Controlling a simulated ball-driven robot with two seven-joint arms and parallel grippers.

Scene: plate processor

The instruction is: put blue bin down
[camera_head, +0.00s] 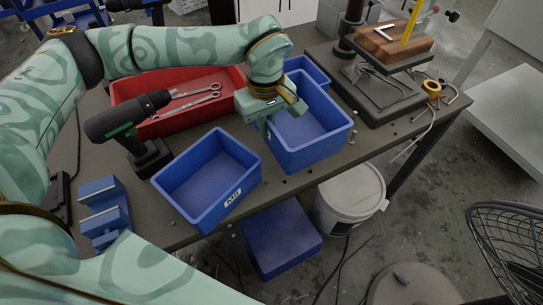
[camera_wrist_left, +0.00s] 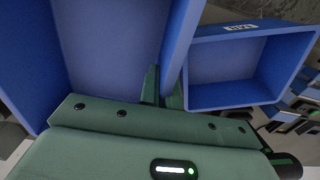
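A blue bin (camera_head: 318,138) is near the front edge of the table, right of centre in the head view. My left gripper (camera_head: 268,118) is at its left wall. In the left wrist view, the fingers (camera_wrist_left: 163,90) sit on either side of the bin wall (camera_wrist_left: 179,45) and look closed on it. The bin is about level, with its open top up; I cannot tell whether its base touches the table. The green gripper body covers part of its rim. My right gripper is not in view.
A labelled blue bin (camera_head: 187,198) stands close on the left, with a drill (camera_head: 127,117) behind it. A red tray (camera_head: 125,90) and a small blue bin (camera_head: 318,76) are behind. A drill-press base (camera_head: 375,103) is at right. A white bucket (camera_head: 345,208) stands below the table edge.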

